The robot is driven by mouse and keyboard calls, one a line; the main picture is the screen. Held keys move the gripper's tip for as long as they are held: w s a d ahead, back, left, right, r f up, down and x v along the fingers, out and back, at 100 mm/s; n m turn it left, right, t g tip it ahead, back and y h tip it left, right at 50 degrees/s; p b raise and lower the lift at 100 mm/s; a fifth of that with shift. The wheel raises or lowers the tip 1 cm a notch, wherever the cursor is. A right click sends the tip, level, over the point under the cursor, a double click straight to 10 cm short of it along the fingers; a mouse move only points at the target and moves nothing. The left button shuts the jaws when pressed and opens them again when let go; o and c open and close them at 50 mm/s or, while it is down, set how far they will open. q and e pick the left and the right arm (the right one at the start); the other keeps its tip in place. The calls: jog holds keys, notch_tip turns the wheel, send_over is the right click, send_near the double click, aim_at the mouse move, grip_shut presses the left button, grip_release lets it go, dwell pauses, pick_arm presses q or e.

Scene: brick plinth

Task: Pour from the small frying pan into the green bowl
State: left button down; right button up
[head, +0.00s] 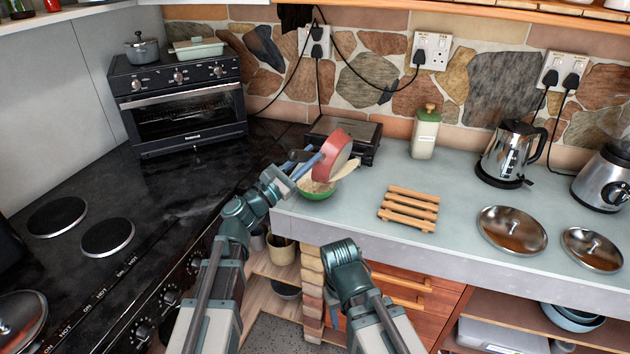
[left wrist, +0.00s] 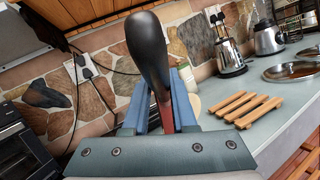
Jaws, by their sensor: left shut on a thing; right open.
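The small frying pan (head: 335,153) is red with a black handle and is tipped steeply on its side above the green bowl. My left gripper (head: 308,164) is shut on its handle (left wrist: 149,55), which stands up between the blue fingers in the left wrist view. The green bowl (head: 318,195) sits on the pale counter near its left edge, just under the pan. Pale beige contents show in the bowl; the pan and gripper partly hide it. I cannot see inside the pan. My right gripper (head: 334,321) hangs low before the counter front, open and apart from both.
A slatted wooden trivet (head: 409,208) lies right of the bowl. A dark appliance (head: 345,136) stands behind the pan, and a lidded jar (head: 425,134) behind the trivet. Two metal lids (head: 512,231) and a kettle (head: 510,152) are further right. The black hob is left.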

pick_arm(q)
jog(key=shift+w+a+r+n, duration=0.1)
jog(key=shift+w+a+n, duration=0.25)
jog(key=shift+a, duration=0.25)
pick_arm(e)
jog(key=shift+a, duration=0.35)
pick_arm(q)
jog(key=shift+w+a+r+n+t, duration=0.1)
jog(key=shift+w+a+n+t, duration=0.2)
jog(key=shift+a+n, duration=0.25)
jog(key=shift+w+a+r+n+t, duration=0.1)
jog(key=shift+w+a+n+t, duration=0.2)
jog(key=shift+a+n, duration=0.15)
pick_arm(e)
jog(key=shift+a+f, duration=0.2)
jog(key=shift+a, duration=0.15)
